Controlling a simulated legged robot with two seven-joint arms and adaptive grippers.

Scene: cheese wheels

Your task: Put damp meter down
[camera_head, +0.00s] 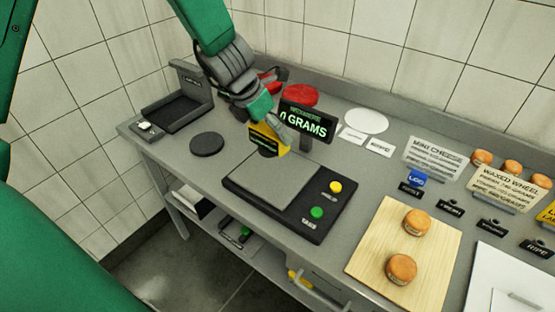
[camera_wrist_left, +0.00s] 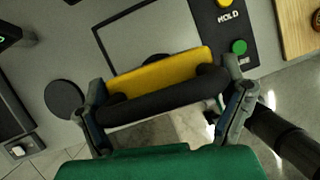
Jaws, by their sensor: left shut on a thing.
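The damp meter is a yellow and black device (camera_head: 270,139). My left gripper (camera_head: 262,118) is shut on it and holds it over the back left part of the weighing scale (camera_head: 332,215). In the left wrist view the meter's yellow body (camera_wrist_left: 165,70) and thick black part lie across between the two fingers of the left gripper (camera_wrist_left: 163,92). Whether the meter touches the scale cannot be told. My right gripper is not in view.
The scale's display (camera_head: 307,122) reads 0 grams. A black round disc (camera_head: 207,144) lies left of the scale, near a dark tray (camera_head: 178,111). Right is a wooden board (camera_head: 385,240) with two cheese wheels.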

